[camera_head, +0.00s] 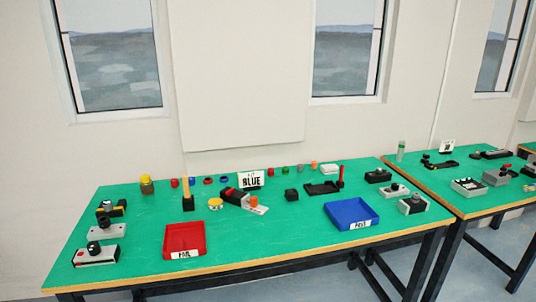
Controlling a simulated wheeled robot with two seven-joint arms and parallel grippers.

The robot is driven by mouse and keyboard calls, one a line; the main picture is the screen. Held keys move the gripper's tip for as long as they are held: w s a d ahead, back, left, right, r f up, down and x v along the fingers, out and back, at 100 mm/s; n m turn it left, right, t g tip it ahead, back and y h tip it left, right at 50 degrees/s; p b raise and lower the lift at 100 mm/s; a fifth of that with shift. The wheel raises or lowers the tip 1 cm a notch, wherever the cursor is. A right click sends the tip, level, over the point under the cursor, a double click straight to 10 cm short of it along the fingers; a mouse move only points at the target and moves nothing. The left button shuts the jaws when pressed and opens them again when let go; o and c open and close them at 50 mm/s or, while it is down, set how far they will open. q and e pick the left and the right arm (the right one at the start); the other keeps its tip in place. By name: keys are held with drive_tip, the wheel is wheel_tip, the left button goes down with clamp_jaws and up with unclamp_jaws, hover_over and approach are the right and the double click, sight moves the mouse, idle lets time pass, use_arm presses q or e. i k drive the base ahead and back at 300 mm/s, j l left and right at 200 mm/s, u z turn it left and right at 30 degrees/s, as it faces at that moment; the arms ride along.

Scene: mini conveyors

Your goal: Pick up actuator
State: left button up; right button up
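I cannot tell for sure which object is the actuator. Many small parts stand on a green-topped table (290,222). Near its middle, a dark device with a red part and a pale end (238,197) lies at a slant, with an orange piece (253,201) at its right end. At the left edge are several black and grey devices, among them a grey box with a black knob (97,252). At the right is a grey-and-black block (412,205). Neither of my grippers shows.
A red tray (170,238) labelled FAIL and a blue tray (345,222) labelled PASS, both apparently empty, stand along the front. The green surface between the trays is clear. Another table adjoins at right.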

sight(238, 198)
drive_tip(key=i+l, duration=0.5)
drive_tip(key=l, duration=0.2)
drive_tip(key=i+l, duration=0.25)
drive_tip(key=l, duration=0.15)
drive_tip(key=i+l+u, duration=0.1)
drive_tip(key=i+l, duration=0.15)
drive_tip(key=l, duration=0.1)
